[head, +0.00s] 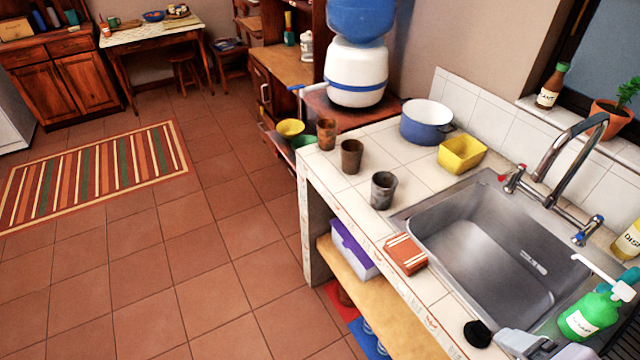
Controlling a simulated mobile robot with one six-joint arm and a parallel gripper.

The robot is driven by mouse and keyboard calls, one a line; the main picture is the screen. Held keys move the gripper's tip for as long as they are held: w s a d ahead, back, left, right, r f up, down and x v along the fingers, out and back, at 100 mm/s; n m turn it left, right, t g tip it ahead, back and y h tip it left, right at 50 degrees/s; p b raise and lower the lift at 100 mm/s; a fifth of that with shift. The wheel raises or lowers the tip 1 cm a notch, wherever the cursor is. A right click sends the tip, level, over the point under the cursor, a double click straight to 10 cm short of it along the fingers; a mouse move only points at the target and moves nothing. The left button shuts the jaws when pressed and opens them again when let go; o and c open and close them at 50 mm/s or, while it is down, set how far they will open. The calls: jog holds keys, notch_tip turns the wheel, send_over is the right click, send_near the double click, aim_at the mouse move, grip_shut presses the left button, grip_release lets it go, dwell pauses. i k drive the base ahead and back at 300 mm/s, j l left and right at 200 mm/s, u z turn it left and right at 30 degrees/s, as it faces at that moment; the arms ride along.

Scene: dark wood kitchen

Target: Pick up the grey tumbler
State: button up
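The grey tumbler (383,191) stands upright on the white tiled counter (408,172), left of the sink and near the counter's left edge. It is the nearest of three similar tumblers in a row. A dark brown tumbler (351,157) stands behind it, and a reddish-brown tumbler (326,134) stands farther back at the counter's corner. The tumblers stand apart from each other.
A steel sink (490,250) with a tall tap (570,145) lies right of the tumbler. A blue pot (426,122) and yellow tub (462,154) stand behind it. A red striped box (405,254) lies nearer, at the edge. The tiled floor (200,280) at left is open.

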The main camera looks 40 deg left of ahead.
aim_at(384, 183)
jog(key=u, duration=1.1)
jog(key=i+j+z, duration=0.2)
jog(key=z, duration=0.25)
jog(key=i+j+z, duration=0.6)
jog(key=j+z, duration=0.25)
jog(key=i+j+z, duration=0.15)
jog(key=j+z, duration=0.25)
